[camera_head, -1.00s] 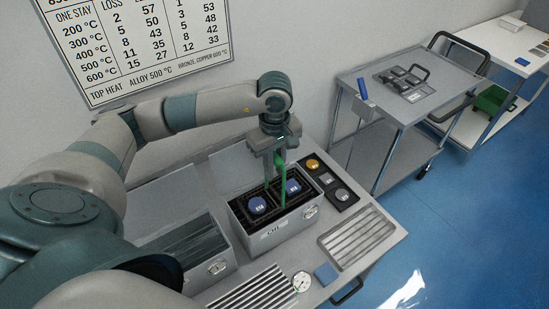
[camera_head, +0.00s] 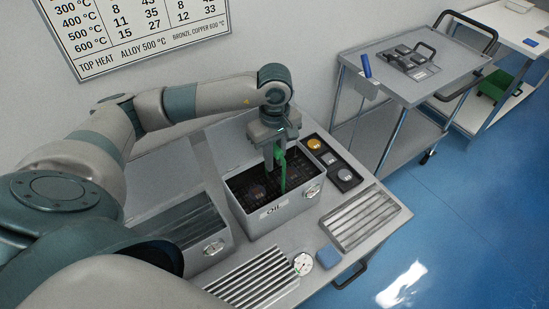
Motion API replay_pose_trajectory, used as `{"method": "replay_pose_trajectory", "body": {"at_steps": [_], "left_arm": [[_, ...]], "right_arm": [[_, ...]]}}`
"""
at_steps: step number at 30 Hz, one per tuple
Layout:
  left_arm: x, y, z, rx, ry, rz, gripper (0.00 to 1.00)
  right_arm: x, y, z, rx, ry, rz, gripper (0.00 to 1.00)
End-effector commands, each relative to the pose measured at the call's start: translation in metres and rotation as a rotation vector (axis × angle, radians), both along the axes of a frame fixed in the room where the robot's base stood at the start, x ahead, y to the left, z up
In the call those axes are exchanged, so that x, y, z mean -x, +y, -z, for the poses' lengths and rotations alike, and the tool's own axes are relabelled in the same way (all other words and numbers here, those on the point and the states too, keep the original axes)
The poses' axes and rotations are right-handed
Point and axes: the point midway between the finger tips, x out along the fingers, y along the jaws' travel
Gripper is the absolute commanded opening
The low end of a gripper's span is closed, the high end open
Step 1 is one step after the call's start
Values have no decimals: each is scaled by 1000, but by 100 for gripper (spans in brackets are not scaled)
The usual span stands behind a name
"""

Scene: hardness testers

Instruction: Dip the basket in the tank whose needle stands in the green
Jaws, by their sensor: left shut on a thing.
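My left gripper (camera_head: 278,157) is shut on the green handle (camera_head: 283,174) of the basket, over the grey tank marked OIL (camera_head: 262,224). The basket is down inside this tank; its body and the blue discs seen earlier show only dimly in the dark interior. The oil tank has a round dial (camera_head: 313,191) on its front. A second tank (camera_head: 205,262) stands to its left, with its own dial (camera_head: 214,248), partly behind my arm. The needles and colours on both dials are too small to read. My right gripper is not in view.
A dark tray (camera_head: 335,163) with round pieces lies right of the oil tank.

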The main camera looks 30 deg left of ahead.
Motion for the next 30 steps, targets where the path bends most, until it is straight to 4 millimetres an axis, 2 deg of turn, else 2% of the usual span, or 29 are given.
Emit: {"method": "replay_pose_trajectory", "body": {"at_steps": [17, 30], "left_arm": [[-1, 0, 0, 0, -3, 0, 0], [-1, 0, -11, 0, -3, 0, 0]], "right_arm": [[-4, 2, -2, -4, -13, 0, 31], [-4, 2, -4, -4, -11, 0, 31]]}}
